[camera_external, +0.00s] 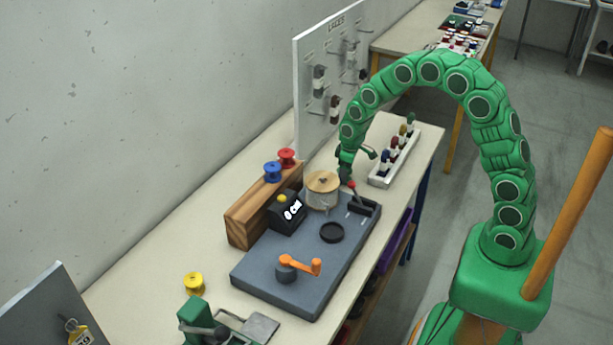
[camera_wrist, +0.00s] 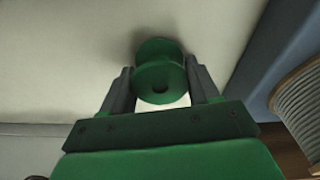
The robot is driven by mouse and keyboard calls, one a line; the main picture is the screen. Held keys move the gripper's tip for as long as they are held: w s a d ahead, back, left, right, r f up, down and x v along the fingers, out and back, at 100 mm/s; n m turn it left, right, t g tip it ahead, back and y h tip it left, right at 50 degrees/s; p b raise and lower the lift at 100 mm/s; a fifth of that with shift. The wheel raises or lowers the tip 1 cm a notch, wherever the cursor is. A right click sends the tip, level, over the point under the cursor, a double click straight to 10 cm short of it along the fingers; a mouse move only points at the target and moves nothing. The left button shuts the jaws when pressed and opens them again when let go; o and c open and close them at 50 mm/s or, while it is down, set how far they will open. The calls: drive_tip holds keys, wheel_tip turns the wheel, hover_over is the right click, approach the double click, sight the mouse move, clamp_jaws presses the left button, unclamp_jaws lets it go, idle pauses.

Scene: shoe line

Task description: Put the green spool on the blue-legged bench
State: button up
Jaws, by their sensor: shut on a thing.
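The green spool (camera_wrist: 160,82) sits between the two grey fingers of my gripper (camera_wrist: 162,92) in the wrist view, with one round flange facing the camera. My gripper is shut on it. A cream surface lies behind the spool, with a dark shadow close beside it; I cannot tell whether they touch. In the external view my gripper (camera_external: 350,168) is low over the far half of the blue-legged bench (camera_external: 140,278), behind the wooden drum. The spool cannot be made out there. A blue leg (camera_external: 421,190) shows at the bench's right end.
A wooden block (camera_external: 252,218) carries a blue spool (camera_external: 272,171) and a red spool (camera_external: 286,157). A white rack (camera_external: 393,165) and the LACES panel (camera_external: 325,75) are close by. A yellow spool (camera_external: 193,283) stands nearer.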

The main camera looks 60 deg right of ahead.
drive_tip(key=shift+f, duration=0.2)
drive_tip(key=o, duration=1.1)
drive_tip(key=shift+c, duration=0.2)
wheel_tip(320, 180, up, 12)
drive_tip(key=s, duration=0.2)
drive_tip(key=s+a+r+g, duration=0.1)
drive_tip(key=s+a+r, duration=0.25)
drive_tip(key=s, duration=0.45)
drive_tip(key=s+a+r, duration=0.2)
drive_tip(key=s+r, duration=0.2)
drive_tip(key=s, duration=0.4)
drive_tip(key=s+a+r+m+g, duration=0.1)
drive_tip(key=s, duration=1.1)
drive_tip(key=s+a+r+m+g, duration=0.1)
drive_tip(key=s+a, duration=0.1)
drive_tip(key=s, duration=1.1)
drive_tip(key=shift+a, duration=0.2)
drive_tip(key=shift+f, duration=0.1)
